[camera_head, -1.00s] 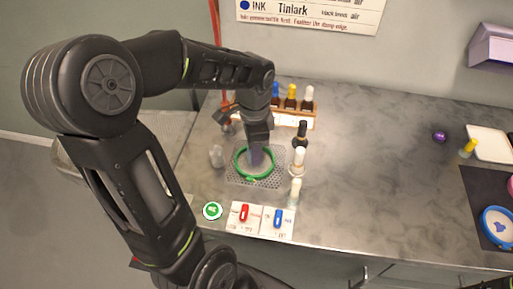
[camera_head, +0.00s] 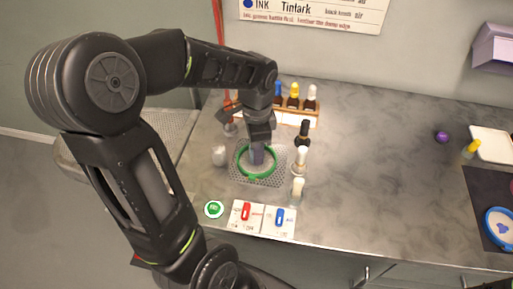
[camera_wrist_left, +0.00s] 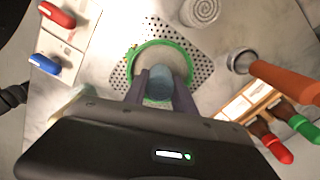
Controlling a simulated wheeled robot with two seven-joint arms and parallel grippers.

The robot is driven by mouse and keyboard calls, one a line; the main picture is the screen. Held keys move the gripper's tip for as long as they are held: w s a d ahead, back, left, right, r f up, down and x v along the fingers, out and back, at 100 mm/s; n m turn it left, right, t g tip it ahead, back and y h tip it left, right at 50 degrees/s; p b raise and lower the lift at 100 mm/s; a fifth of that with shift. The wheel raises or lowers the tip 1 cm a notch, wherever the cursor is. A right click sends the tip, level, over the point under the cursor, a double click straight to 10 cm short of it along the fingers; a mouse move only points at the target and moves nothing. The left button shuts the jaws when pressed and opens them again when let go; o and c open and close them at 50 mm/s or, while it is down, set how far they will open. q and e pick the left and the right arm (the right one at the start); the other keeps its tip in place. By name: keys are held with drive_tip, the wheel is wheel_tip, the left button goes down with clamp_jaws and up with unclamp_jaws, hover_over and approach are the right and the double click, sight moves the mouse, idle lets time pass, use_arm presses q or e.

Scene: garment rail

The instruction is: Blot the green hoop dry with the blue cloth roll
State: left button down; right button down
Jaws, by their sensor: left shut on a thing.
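The green hoop (camera_head: 243,174) lies on a perforated metal plate (camera_head: 236,177) on the counter; it also shows in the left wrist view (camera_wrist_left: 187,56). My left gripper (camera_head: 258,140) is above the hoop, pointing down. It is shut on the blue-grey cloth roll (camera_wrist_left: 160,83), which stands upright between the fingers. In the head view the roll (camera_head: 257,155) reaches down within the hoop's outline. I cannot tell whether the roll touches the hoop or the plate. The right gripper is not in view.
A pale spiral roll (camera_head: 219,156) is left of the plate. A black-capped bottle (camera_head: 303,134), a white-capped bottle (camera_head: 299,160) and a pale bottle (camera_head: 297,188) stand close at right. Red and blue switches (camera_head: 279,217) lie in front. A bottle rack (camera_head: 311,109) stands behind. The counter's middle is clear.

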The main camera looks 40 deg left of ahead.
use_arm(q)
drive_tip(key=shift+s+f, duration=0.1)
drive_tip(key=shift+f, duration=0.4)
idle(1.3)
wheel_tip(320, 180, up, 7)
drive_tip(key=p, duration=0.5)
drive_tip(key=shift+r, duration=0.1)
idle(0.9)
wheel_tip(320, 180, down, 6)
drive_tip(key=b, duration=0.4)
drive_tip(key=shift+f+b, duration=0.55)
drive_tip(key=shift+f, duration=0.05)
idle(2.2)
drive_tip(key=shift+r, duration=0.1)
drive_tip(key=shift+r+p, duration=2.9)
drive_tip(key=shift+r, duration=0.6)
